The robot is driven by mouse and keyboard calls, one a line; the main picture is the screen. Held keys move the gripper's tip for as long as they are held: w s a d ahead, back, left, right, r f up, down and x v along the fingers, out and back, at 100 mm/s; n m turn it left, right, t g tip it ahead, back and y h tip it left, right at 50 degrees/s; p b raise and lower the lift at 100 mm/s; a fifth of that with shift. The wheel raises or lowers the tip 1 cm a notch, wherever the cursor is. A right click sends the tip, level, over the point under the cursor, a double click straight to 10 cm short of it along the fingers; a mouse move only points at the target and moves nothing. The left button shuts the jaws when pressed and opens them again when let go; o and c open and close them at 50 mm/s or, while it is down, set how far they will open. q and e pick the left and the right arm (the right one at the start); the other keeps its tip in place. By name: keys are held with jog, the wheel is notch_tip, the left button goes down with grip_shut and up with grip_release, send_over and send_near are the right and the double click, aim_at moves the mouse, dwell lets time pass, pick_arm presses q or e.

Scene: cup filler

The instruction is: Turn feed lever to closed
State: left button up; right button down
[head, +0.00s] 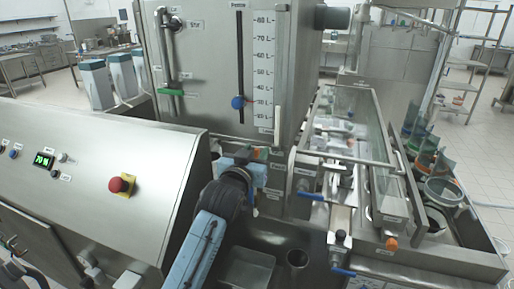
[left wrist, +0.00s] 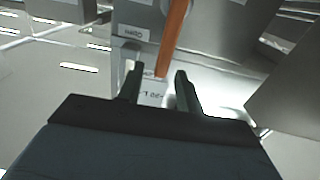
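My left gripper (head: 256,158) is at the front of the steel tank, at the end of my blue and black arm. The left wrist view shows its two dark fingers (left wrist: 160,82) apart. An orange lever (left wrist: 172,38) hangs down with its lower end near the gap between the fingertips. I cannot tell whether they touch. A label reading HARD (left wrist: 131,32) is beside it. In the head view a small part of the orange lever (head: 262,154) shows by the gripper; the rest is hidden. I cannot read which lever is the feed lever. My right gripper is not in view.
A steel tank (head: 212,60) with a level scale stands behind the gripper. Blue-handled valves (head: 312,196) are to the right, near a glass-sided trough (head: 350,115). A sloped control panel (head: 90,165) with a red stop button (head: 120,185) is on the left.

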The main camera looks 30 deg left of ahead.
pick_arm(q)
jog(key=shift+x, duration=0.9)
grip_shut()
